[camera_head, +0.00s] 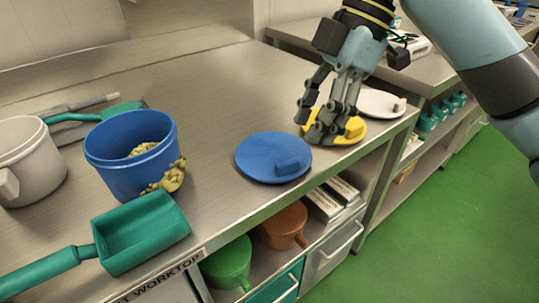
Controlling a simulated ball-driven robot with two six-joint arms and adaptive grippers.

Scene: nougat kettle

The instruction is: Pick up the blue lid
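The blue lid (268,153) lies flat on the steel worktop, right of the middle, close to the front edge. It is a round disc with a blocky blue grip (288,166) on top, towards its right front. My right gripper (316,124) points down behind and to the right of the blue lid, over the left part of a yellow lid (350,138). Its fingers are spread apart with nothing visible between them. I cannot tell whether a fingertip touches the yellow lid. My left gripper is not in view.
A white lid (378,103) lies beyond the yellow one. Left stand a blue pot (125,172) with yellowish lumps, a grey pot (40,165) and a green scoop (145,235). Green and brown pots sit on the shelf below. The worktop (215,95) behind the blue lid is clear.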

